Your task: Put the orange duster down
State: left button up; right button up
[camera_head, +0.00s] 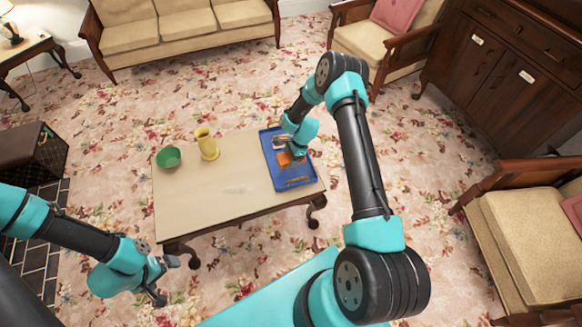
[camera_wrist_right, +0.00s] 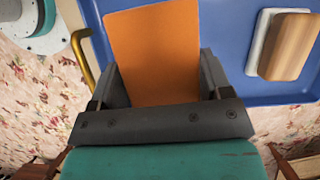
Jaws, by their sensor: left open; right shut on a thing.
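The orange duster (camera_head: 285,159) is at the blue tray (camera_head: 292,183) on the table. In the right wrist view the duster (camera_wrist_right: 153,50) is a flat orange piece between the two dark fingers of my right gripper (camera_wrist_right: 157,80), which is shut on it. The blue tray (camera_wrist_right: 225,90) lies behind it; whether the duster touches the tray I cannot tell. In the head view my right gripper (camera_head: 293,153) is over the tray and partly hides the duster. My left gripper (camera_head: 167,280) is open and empty, low at the left, off the table's front edge.
A wooden-topped block with a pale base (camera_wrist_right: 290,45) lies in the tray beside the duster. The tray has a brass handle (camera_wrist_right: 82,55). A green bowl (camera_head: 168,157) and a yellow vase (camera_head: 207,144) stand on the table (camera_head: 235,180); its middle is clear.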

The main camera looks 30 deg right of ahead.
aim_at(289, 171)
jog(key=shift+f, duration=1.5)
jog(key=shift+f, duration=1.9)
jog(key=shift+f, duration=0.15)
jog(key=o, duration=1)
jog(key=shift+s+f, duration=0.1)
jog(key=shift+f, duration=0.05)
jog(key=shift+o, duration=0.2)
jog(key=shift+a, duration=0.1)
jog(key=v, duration=1.2)
jog(key=shift+r, duration=0.35)
jog(key=shift+a, duration=0.1)
